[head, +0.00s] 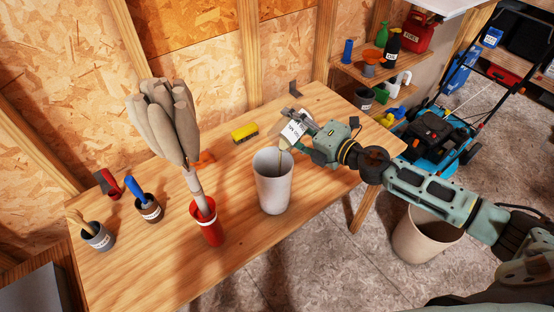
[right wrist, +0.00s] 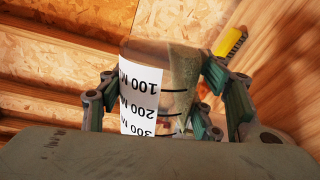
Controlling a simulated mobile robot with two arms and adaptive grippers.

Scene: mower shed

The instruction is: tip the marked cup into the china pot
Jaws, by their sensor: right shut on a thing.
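The marked cup (head: 292,130) is a see-through cup with a white label; the right wrist view shows its printed scale (right wrist: 141,100), upside down there. My right gripper (head: 307,132) is shut on the cup and holds it tipped, its mouth down and to the left, above the china pot. Some brownish stuff shows inside the cup in the right wrist view. The china pot (head: 272,188) is a tall pale vessel standing upright on the bench. A thin brownish streak shows between the cup's lip and the pot's mouth. The pot's inside is mostly hidden. My left gripper is not in view.
A red pot (head: 207,230) with a tall bundle of grey-brown shapes stands left of the china pot. Small labelled pots (head: 149,208) stand further left on the bench (head: 150,265). A yellow block (head: 244,132) lies behind. A bin (head: 420,240) and mower (head: 440,135) stand right.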

